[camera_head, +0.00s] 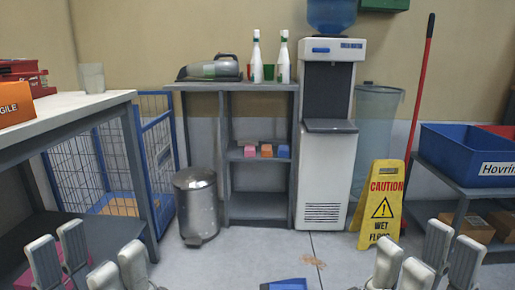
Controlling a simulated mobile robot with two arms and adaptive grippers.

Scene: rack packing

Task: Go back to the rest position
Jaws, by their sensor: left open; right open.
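My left gripper (88,262) is at the bottom left of the head view, its grey fingers spread and nothing between them. It shows in front of the work table (70,108) on the left. My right gripper (425,262) is at the bottom right, also spread and empty, in front of the low shelf (470,190) on the right. Neither gripper is seen touching anything. The lower parts of both are cut off by the frame edge.
A grey rack (225,150) holds white bottles (256,60) and small coloured blocks (266,150). A water dispenser (325,170), a trash can (196,205) and a yellow wet-floor sign (380,200) stand on the floor. A blue object (287,284) shows at the bottom middle.

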